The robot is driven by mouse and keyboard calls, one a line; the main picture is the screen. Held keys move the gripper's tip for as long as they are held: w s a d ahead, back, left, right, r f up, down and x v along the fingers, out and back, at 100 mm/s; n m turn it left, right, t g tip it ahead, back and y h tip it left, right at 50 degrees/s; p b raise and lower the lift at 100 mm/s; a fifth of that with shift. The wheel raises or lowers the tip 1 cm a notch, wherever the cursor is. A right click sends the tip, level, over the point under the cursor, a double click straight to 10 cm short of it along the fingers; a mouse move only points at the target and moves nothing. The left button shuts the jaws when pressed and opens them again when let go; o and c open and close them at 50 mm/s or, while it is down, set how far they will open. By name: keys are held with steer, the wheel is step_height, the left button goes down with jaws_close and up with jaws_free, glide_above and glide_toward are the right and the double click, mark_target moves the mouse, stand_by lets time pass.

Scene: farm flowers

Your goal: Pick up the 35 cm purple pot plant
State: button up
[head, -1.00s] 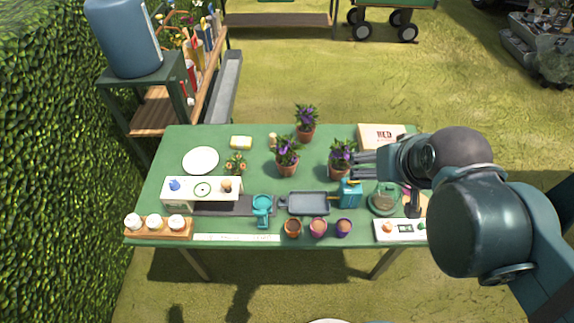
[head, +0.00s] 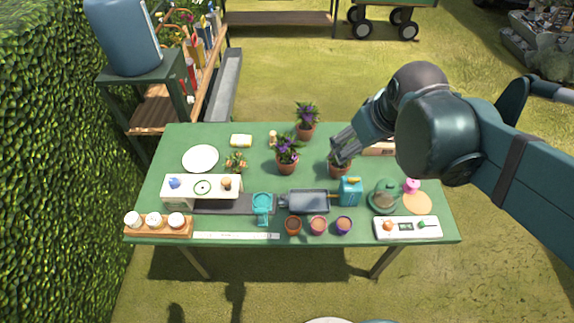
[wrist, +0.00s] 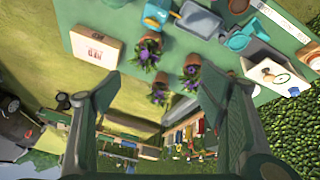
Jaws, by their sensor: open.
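Three potted plants with purple flowers and terracotta pots stand on the green table (head: 180,140). One is at the back (head: 306,128), one is left of centre (head: 286,165), and one is at the right (head: 338,170). I cannot tell which is the 35 cm one. My gripper (head: 343,143) is open and appears over the right plant, hiding most of its flowers. In the wrist view my open gripper (wrist: 158,84) frames the back plant (wrist: 160,92) between its fingers; the right plant (wrist: 149,50) and left-of-centre plant (wrist: 192,70) show higher up.
A seed box (head: 380,150) lies partly behind my arm; it also shows in the wrist view (wrist: 95,48). A small orange-flowered plant (head: 236,162) is left of the purple ones.

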steer(key=w+a+f+n+g, duration=0.2)
steer(key=w+a+f+n, duration=0.25)
steer(key=w, duration=0.35)
steer(key=n+g+b, duration=0.1)
steer(key=n+g, duration=0.2)
steer(key=n, duration=0.7)
glide_toward(287, 161)
steer(key=shift+w+d+f, duration=0.1)
steer(key=shift+w, duration=0.15)
steer(key=shift+a+f, duration=0.2)
steer(key=shift+f, duration=0.15)
steer(key=shift+f, duration=0.1)
steer(key=shift+f, duration=1.2)
steer(key=shift+w+f+b, duration=0.1)
steer(key=shift+f+b, duration=0.5)
steer(key=shift+f, duration=2)
